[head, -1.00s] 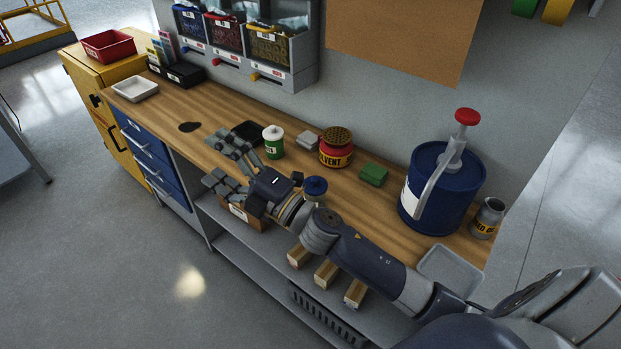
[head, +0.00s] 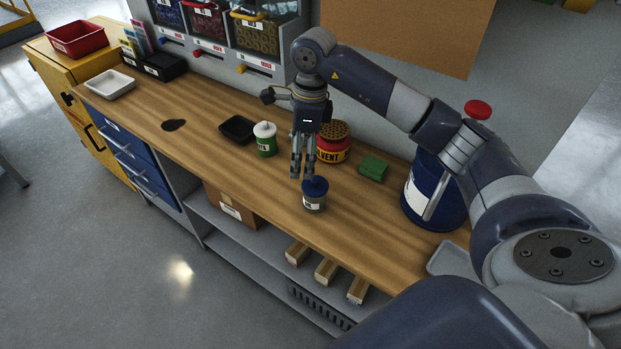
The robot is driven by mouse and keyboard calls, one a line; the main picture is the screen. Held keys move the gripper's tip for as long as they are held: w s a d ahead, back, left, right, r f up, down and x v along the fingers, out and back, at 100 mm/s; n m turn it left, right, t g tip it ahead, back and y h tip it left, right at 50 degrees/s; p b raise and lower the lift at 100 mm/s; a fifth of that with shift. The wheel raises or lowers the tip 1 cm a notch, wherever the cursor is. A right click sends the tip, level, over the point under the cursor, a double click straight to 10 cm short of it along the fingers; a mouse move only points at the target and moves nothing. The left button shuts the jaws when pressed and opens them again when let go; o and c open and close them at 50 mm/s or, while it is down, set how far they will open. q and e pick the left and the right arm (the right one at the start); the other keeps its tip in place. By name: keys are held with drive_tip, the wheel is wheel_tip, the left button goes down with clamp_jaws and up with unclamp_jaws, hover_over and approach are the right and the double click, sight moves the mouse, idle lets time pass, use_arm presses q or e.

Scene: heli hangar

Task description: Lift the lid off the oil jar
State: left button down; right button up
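The small jar (head: 314,203) with a blue lid (head: 315,186) stands upright on the wooden bench near its front edge. Its label is too small to read. My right gripper (head: 302,176) points down just behind and slightly left of the lid, with its fingers a little apart and nothing visible between them. It looks open and empty. I cannot tell whether a fingertip touches the lid. My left gripper is not in view.
A green-and-white canister (head: 266,140), red solvent tin (head: 333,148), black tray (head: 238,130) and green block (head: 373,169) stand behind the jar. The bench (head: 222,165) left of the jar is clear.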

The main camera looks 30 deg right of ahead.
drive_tip(key=d, duration=0.2)
drive_tip(key=h+p, duration=0.1)
drive_tip(key=p, duration=0.1)
hover_over(315, 178)
wheel_tip(315, 178, down, 4)
drive_tip(key=shift+a+f, duration=0.1)
drive_tip(key=shift+f, duration=0.05)
drive_tip(key=f+p, duration=0.1)
drive_tip(key=f, duration=0.2)
drive_tip(key=f+p, duration=0.1)
drive_tip(key=shift+a+f+p, duration=0.25)
drive_tip(key=shift+f+p, duration=0.05)
drive_tip(key=shift+p, duration=0.05)
drive_tip(key=shift+f, duration=0.35)
drive_tip(key=c, duration=0.8)
drive_tip(key=shift+c, duration=0.2)
